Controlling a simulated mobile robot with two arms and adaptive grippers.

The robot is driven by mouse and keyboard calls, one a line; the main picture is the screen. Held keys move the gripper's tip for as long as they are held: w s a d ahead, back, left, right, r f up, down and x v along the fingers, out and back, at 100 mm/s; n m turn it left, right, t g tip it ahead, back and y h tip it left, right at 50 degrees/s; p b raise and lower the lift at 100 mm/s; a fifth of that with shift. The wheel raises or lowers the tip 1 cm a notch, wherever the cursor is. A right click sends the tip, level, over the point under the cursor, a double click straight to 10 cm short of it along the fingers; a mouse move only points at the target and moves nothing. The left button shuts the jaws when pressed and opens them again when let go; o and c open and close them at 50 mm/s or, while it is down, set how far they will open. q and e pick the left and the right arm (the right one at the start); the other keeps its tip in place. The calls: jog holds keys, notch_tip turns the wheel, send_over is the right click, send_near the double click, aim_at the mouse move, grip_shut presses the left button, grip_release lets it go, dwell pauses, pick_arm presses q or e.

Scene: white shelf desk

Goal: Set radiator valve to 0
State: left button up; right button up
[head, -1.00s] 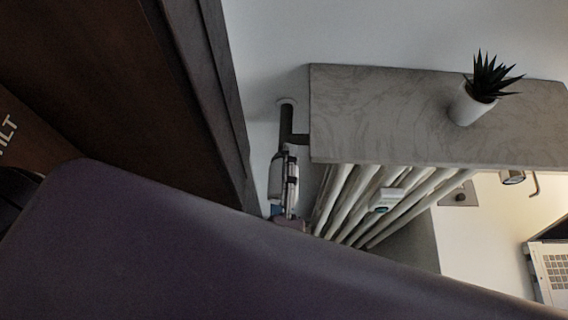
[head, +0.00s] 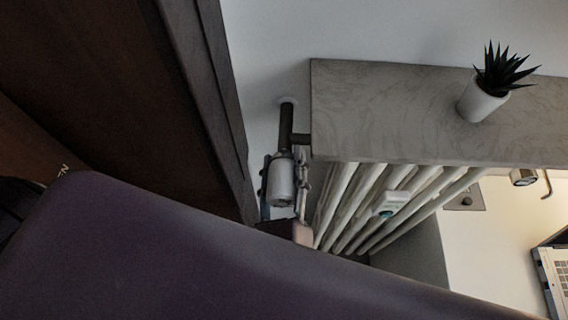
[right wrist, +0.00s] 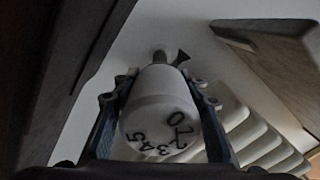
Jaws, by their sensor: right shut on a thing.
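The radiator valve is a white cylindrical knob (head: 283,186) on a dark pipe below the left end of the grey shelf. It also shows in the right wrist view (right wrist: 155,100), where its end face carries black digits, with the 0 at the upper right and the 5 at the lower left. My right gripper (head: 284,176) has one finger on each side of the knob and is shut on it. In the right wrist view, the gripper's fingers (right wrist: 161,95) flank the knob left and right. My left gripper is not in view.
White radiator tubes (head: 345,205) stand close to the right of the knob, with a small white device (head: 391,204) on them. The grey shelf (head: 400,115) with a potted plant (head: 482,100) is above. A dark wooden panel (head: 190,90) is close on the left.

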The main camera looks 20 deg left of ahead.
aim_at(282, 203)
jog(key=shift+r, duration=0.1)
dwell(0.3)
jog(key=o, duration=1.2)
jog(key=shift+w, duration=0.1)
jog(key=shift+s, duration=0.25)
jog(key=v, duration=0.7)
jog(key=shift+s, duration=0.1)
